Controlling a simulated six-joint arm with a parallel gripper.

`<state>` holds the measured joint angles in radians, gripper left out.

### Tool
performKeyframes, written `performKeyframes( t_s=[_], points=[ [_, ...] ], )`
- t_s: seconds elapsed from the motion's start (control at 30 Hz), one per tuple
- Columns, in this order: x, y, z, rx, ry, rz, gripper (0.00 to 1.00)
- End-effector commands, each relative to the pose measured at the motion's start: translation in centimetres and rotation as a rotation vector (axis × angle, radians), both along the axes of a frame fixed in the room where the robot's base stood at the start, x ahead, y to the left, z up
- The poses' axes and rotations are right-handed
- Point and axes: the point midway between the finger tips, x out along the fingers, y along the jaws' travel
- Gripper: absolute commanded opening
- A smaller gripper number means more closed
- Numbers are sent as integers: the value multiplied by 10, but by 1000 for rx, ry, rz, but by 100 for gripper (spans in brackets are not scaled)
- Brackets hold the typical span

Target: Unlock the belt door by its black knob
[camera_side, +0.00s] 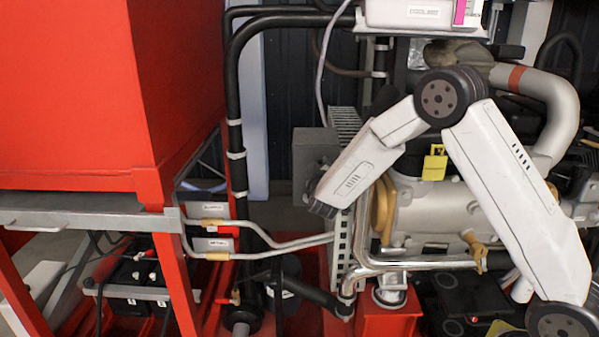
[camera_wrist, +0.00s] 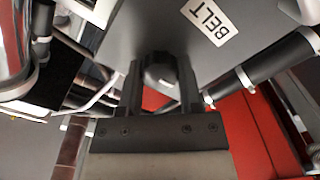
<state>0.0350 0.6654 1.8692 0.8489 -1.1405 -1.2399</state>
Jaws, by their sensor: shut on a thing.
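The belt door is a grey panel (camera_wrist: 190,45) with a white BELT label (camera_wrist: 210,20), upside down in the wrist view. In the side view it appears to be the grey box (camera_side: 313,148) left of the slotted grille. The black knob (camera_wrist: 158,68) sits on the panel's near edge in the wrist view. My gripper (camera_wrist: 160,88) has one dark finger on each side of the knob and is shut on it. In the side view my gripper (camera_side: 320,180) is at the box's lower part, and the knob is hidden there.
A slotted metal grille (camera_side: 345,220) stands right behind the box. A black pipe (camera_side: 236,110) runs down left of it, and thin grey pipes (camera_side: 265,248) cross below. A large red tank (camera_side: 90,90) fills the left. A yellow padlock tag (camera_side: 434,162) is on the engine.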

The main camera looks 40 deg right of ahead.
Motion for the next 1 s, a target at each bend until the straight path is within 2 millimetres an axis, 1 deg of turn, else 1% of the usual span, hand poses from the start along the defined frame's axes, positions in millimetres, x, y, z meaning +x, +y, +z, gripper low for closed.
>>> performKeyframes(
  t_s=[0.33, 0.37, 0.4, 0.43, 0.47, 0.8, 1.0],
  points=[
    [0, 0, 0, -4, 3, 1, 0],
    [0, 0, 0, -4, 3, 1, 52],
    [0, 0, 0, -4, 3, 1, 64],
    [0, 0, 0, -4, 3, 1, 74],
    [0, 0, 0, -4, 3, 1, 81],
    [0, 1, 0, -3, 2, 1, 81],
    [-7, 8, 0, -2, 3, 2, 81]
  ],
)
